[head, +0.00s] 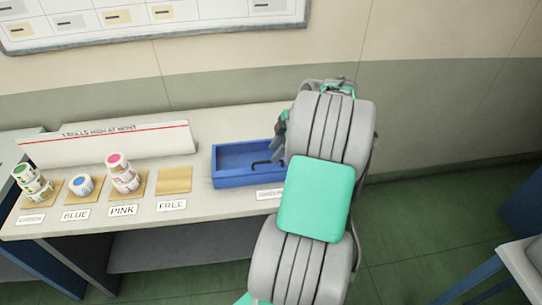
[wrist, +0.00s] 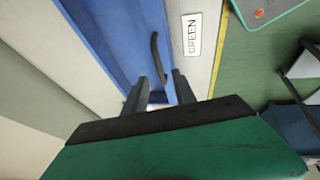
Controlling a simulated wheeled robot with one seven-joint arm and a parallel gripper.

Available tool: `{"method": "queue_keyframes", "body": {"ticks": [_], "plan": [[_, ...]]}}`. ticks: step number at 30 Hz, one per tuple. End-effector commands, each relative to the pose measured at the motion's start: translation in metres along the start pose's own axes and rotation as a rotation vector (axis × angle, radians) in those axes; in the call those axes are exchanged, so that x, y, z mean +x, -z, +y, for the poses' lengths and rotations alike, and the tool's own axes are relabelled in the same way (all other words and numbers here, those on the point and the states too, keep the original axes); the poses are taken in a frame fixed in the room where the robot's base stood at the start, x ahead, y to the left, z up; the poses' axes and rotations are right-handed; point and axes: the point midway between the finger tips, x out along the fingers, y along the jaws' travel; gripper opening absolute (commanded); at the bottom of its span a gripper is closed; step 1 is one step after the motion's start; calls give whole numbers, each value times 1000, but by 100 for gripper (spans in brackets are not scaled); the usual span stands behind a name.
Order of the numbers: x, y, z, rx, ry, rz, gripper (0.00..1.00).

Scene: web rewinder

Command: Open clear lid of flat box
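A flat blue box (head: 228,181) stands on the table, with a dark curved handle (head: 262,162) toward its right end. A clear lid cannot be made out separately from the box. In the wrist view the blue box (wrist: 112,32) fills the upper left, and the dark handle (wrist: 155,52) runs down toward my fingertips. My gripper (wrist: 160,80) is open, with a gap between its two dark fingers. The handle's lower end is close to the fingertips; contact cannot be told. In the head view my gripper (head: 280,138) is at the box's right edge, mostly hidden by my arm.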

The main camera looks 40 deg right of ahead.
Motion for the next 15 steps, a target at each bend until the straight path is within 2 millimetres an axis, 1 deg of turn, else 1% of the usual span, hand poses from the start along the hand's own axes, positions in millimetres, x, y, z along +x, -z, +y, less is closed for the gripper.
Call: {"method": "queue_keyframes", "body": {"ticks": [1,3,6,9,15], "plan": [[10,1,-1,3,5,1,32],[22,1,-1,2,4,0,32],[34,0,0,4,2,-1,32],[40,0,0,3,0,-2,32],[41,0,0,3,-1,-2,32]]}}
